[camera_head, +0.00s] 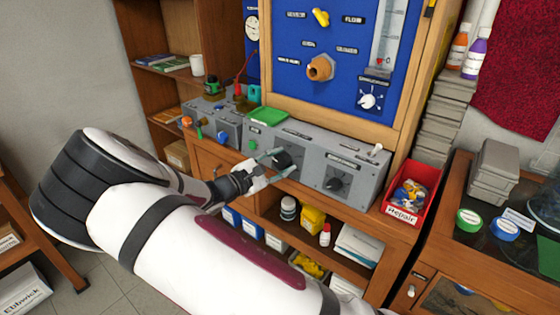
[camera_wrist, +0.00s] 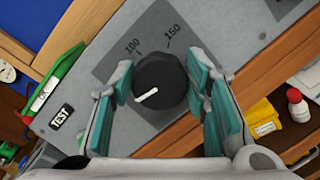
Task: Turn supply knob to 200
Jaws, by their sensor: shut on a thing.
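A black round knob (camera_wrist: 160,82) with a white pointer line sits on a grey panel of the bench unit (camera_head: 312,160). In the wrist view the marks 100 and 150 show above the knob, and the white line lies toward its lower left side. A mark for 200 cannot be seen. My gripper (camera_wrist: 164,92) has its teal-padded fingers on both sides of the knob, shut on it. In the head view my gripper (camera_head: 277,160) reaches the same knob from the left and partly covers it.
A second black knob (camera_head: 334,184) is on the unit's right panel. A red Repair bin (camera_head: 409,192) stands to the right. A blue board (camera_head: 340,50) rises behind. Shelves with bottles and boxes are below.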

